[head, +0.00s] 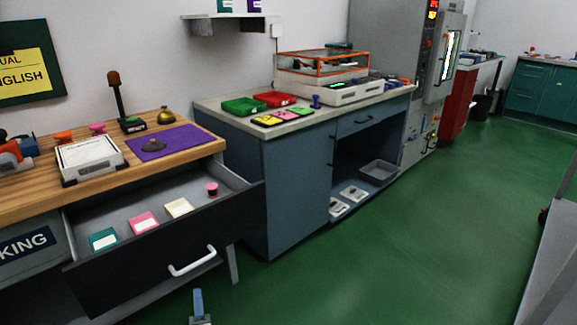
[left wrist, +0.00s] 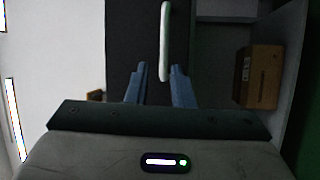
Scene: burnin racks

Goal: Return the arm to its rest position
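My left gripper (head: 198,305) shows at the bottom edge of the head view, just below and in front of the white handle (head: 192,262) of a pulled-out drawer (head: 160,260). A gap shows between the blue fingertip and the handle there. In the left wrist view my left gripper (left wrist: 160,72) has its two blue fingers apart, with nothing held between them. The white handle (left wrist: 165,35) appears beyond and between the fingertips, lined up with the gap. Most of my left arm is out of the head view. My right gripper is in neither view.
The open drawer juts out from the wooden bench (head: 40,200) and holds colored cards and a pink knobbed piece (head: 212,188). A blue cabinet (head: 290,190) stands right of it. The green floor (head: 400,250) is clear; a grey surface (head: 550,270) edges the right.

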